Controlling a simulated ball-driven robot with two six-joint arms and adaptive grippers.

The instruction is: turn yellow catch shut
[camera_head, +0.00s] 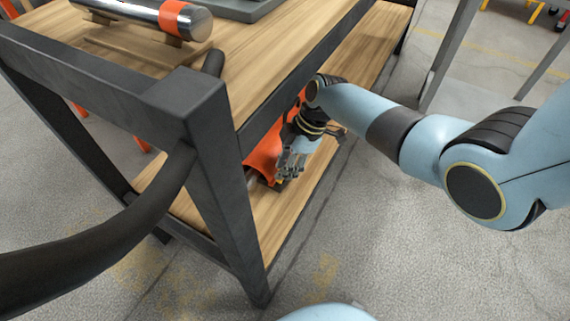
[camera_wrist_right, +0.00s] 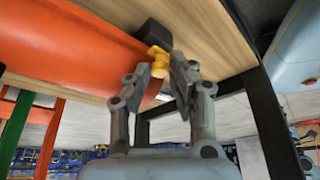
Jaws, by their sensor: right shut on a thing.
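The yellow catch (camera_wrist_right: 158,62) shows in the right wrist view at the end of an orange body (camera_wrist_right: 80,50), in front of a black block (camera_wrist_right: 155,33). My right gripper (camera_wrist_right: 162,78) is shut on the catch, with its fingers on either side of it. In the head view my right gripper (camera_head: 290,164) reaches in over the lower shelf, beside the orange body (camera_head: 262,155). The catch cannot be made out there. How far the catch is turned cannot be told. My left gripper is not in view.
The workbench has a dark frame (camera_head: 217,190) and a wooden lower shelf (camera_head: 285,213); its top edge overhangs my right gripper. A metal cylinder with an orange band (camera_head: 140,14) lies on the bench top. A dark curved tube (camera_head: 110,232) crosses the left side. Floor is clear at front right.

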